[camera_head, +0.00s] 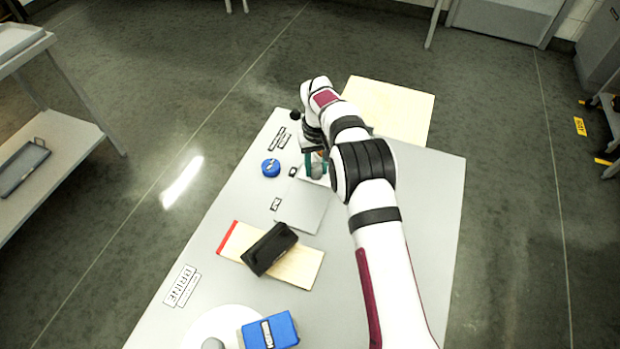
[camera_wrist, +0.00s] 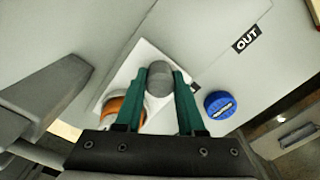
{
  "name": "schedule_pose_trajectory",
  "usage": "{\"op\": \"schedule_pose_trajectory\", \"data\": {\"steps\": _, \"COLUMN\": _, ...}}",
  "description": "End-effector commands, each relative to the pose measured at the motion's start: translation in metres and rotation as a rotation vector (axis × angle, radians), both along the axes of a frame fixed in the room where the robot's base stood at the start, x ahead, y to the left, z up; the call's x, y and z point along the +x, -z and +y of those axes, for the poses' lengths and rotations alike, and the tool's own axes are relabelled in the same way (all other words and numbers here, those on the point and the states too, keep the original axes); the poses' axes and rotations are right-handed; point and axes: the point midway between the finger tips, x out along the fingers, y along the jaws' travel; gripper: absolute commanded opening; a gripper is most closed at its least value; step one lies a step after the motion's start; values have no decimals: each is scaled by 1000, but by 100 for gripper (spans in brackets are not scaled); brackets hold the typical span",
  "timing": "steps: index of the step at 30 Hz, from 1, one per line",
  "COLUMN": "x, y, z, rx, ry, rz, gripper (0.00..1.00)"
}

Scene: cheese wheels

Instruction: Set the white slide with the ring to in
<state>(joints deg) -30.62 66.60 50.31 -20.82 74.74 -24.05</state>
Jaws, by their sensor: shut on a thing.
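The white slide (camera_wrist: 146,54) is a pale square plate, seen under my gripper in the wrist view. A grey round knob (camera_wrist: 160,78) stands on it. My gripper (camera_wrist: 160,90) has its green fingers shut on this knob. An orange and white ring-like piece (camera_wrist: 120,108) sits beside the knob, partly hidden by the left finger. A flat grey panel (camera_head: 303,206) adjoins the slide, with an OUT label (camera_wrist: 246,38) by its edge. In the head view my gripper (camera_head: 316,166) is at the panel's far end, and my arm hides much of the slide.
A blue puck (camera_head: 271,168) stands left of my gripper. A black block (camera_head: 269,249) lies on a wooden board (camera_head: 300,268) with a red end.

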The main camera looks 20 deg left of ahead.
Motion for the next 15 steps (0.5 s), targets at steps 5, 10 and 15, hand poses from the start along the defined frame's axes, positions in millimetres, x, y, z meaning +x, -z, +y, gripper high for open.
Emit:
{"op": "schedule_pose_trajectory", "data": {"steps": 5, "x": 5, "y": -1, "z": 0, "rx": 2, "ry": -2, "rz": -11, "gripper": 0}}
{"op": "schedule_pose_trajectory", "data": {"steps": 10, "x": 6, "y": -1, "z": -1, "rx": 3, "ry": -3, "rz": -15, "gripper": 41}}
{"op": "schedule_pose_trajectory", "data": {"steps": 15, "x": 6, "y": -1, "z": -1, "rx": 2, "ry": -2, "rz": -12, "gripper": 69}}
